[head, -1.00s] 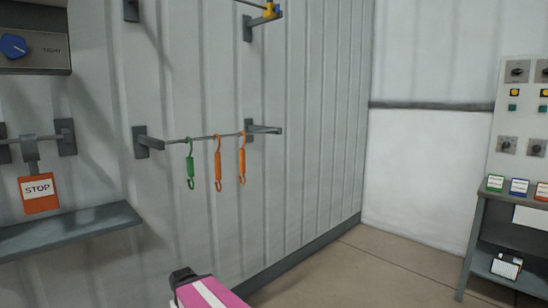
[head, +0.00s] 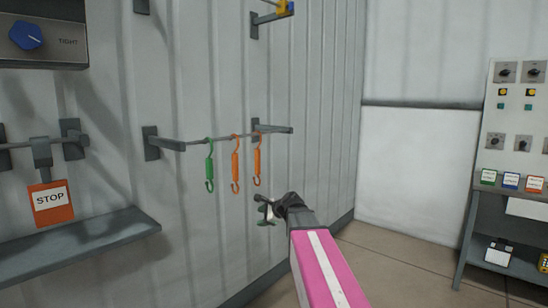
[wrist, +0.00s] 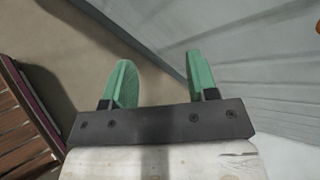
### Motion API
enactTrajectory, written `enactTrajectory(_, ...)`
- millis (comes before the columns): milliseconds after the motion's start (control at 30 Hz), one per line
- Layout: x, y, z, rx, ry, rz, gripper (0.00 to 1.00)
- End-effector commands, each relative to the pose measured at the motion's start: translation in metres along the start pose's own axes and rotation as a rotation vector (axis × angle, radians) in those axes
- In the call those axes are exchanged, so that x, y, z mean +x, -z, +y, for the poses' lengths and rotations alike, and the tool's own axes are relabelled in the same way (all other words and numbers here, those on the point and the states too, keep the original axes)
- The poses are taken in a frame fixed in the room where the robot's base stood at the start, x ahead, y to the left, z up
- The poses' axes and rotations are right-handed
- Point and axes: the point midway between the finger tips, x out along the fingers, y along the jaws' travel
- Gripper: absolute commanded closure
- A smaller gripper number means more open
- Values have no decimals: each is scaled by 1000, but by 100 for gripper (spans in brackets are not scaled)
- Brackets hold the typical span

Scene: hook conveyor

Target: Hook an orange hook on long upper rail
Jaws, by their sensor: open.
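Two orange hooks hang side by side on the lower rail (head: 185,146): one in the middle (head: 235,165) and one at the right (head: 257,160). A green hook (head: 209,165) hangs to their left on the same rail. Part of an upper rail (head: 275,17) shows at the top of the head view, with a yellow piece on it; the rest is cut off. My gripper (head: 266,212) is below and slightly right of the right orange hook, apart from it. In the wrist view its green fingers (wrist: 158,85) are apart with nothing between them.
A grey shelf (head: 75,240) and an orange STOP sign (head: 51,200) are at the left, under a box with a blue knob (head: 26,36). A control panel (head: 512,115) stands on a grey stand at the right. The floor between is clear.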

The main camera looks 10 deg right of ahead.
Motion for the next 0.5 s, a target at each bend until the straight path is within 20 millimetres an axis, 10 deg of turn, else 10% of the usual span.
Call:
enactTrajectory(200, -59, -35, -128, 476, 240, -227, 47)
enactTrajectory(500, -121, -63, -210, 841, 346, -474, 47)
